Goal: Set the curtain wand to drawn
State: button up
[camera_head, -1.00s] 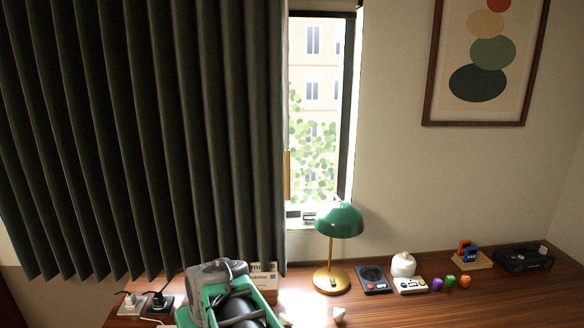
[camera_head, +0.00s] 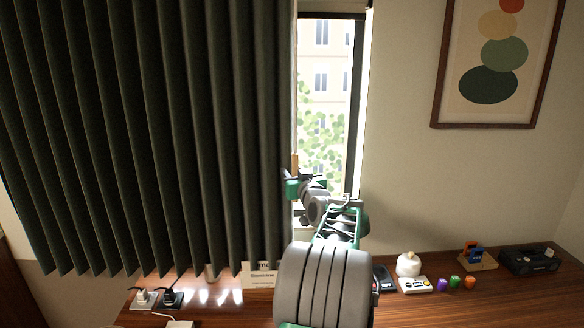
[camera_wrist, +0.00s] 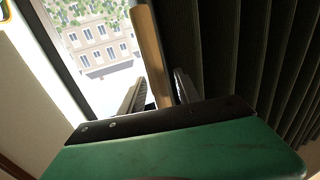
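The curtain wand (camera_head: 295,163) is a thin wooden stick hanging at the right edge of the dark pleated curtain (camera_head: 150,130). The curtain covers the left part, and a strip of window to its right is bare. My gripper (camera_head: 294,176) is raised at the wand's lower part. In the wrist view the wand (camera_wrist: 151,50) runs down between the two dark fingers of my gripper (camera_wrist: 160,85). The fingers stand apart, with a visible gap between the left finger and the wand. The right finger is close to the wand; contact cannot be told.
The window (camera_head: 325,100) is behind my gripper. A wooden desk (camera_head: 440,305) below holds a sign (camera_head: 259,277), a white pot (camera_head: 408,264), a game controller (camera_head: 415,285), small coloured blocks and a black device (camera_head: 530,260). Power plugs (camera_head: 170,297) are at left.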

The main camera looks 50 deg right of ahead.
jog(key=shift+w+d, duration=0.3)
jog(key=shift+w, duration=0.2)
grip_shut()
dwell(1.1)
